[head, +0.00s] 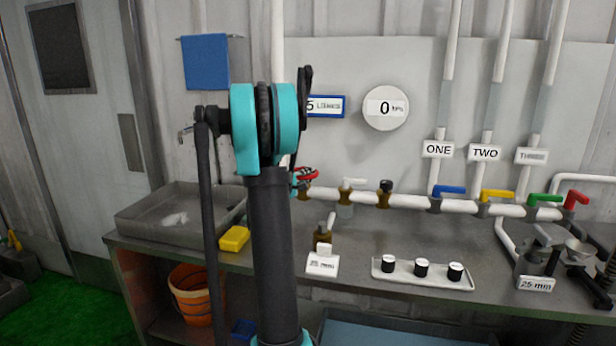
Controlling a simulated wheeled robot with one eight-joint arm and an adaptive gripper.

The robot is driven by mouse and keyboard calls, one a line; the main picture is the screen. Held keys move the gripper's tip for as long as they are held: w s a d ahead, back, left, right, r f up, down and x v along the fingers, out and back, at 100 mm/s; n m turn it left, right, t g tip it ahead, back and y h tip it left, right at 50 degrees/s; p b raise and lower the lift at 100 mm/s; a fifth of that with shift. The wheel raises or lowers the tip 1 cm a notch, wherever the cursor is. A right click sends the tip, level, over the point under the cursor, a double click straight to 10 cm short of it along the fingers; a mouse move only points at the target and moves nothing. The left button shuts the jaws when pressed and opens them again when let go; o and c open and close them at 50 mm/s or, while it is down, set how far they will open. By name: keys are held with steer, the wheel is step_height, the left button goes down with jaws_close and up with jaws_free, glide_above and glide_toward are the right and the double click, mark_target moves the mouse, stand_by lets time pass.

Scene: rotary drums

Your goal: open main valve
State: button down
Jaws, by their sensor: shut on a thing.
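A red valve handwheel (306,176) sits at the left end of the white pipe that runs along the back of the bench. My gripper (296,182) is at this wheel and shut on it. My own arm stands in front, so most of the gripper and the wheel's left side are hidden. The round white gauge (384,108) on the wall reads 0.
Blue (449,190), yellow (497,195), green (545,199) and red (576,199) lever handles follow along the pipe. A tray (390,277) with three black knobs, a yellow sponge (234,239) and a sink (160,228) share the bench. An orange bucket (192,296) stands below.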

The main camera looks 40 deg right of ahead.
steer(key=shift+s+t, duration=0.1)
steer(key=shift+t, duration=0.2)
steer(key=n+t, duration=0.1)
steer(key=n+t+y, duration=0.1)
steer(key=shift+d+t, duration=0.3)
steer(key=n+t+y, duration=0.1)
steer(key=t, duration=0.1)
steer(key=n+t+y, duration=0.2)
steer(key=shift+d, duration=0.35)
steer(key=shift+w+d+n+t+y, duration=0.1)
steer(key=shift+w+n+t+y, duration=0.1)
steer(key=shift+n+t+y, duration=0.65)
steer(key=shift+w+n+t+y, duration=0.15)
steer(key=shift+n+t+y, duration=0.2)
steer(key=shift+n+y, duration=0.6)
steer(key=shift+w+d+n+t+y, duration=0.15)
steer(key=shift+n+t+y, duration=0.4)
steer(key=shift+y, duration=0.65)
steer(key=shift+a, duration=0.1)
steer(key=c, duration=1.5)
jaws_free()
steer(key=shift+w, duration=0.1)
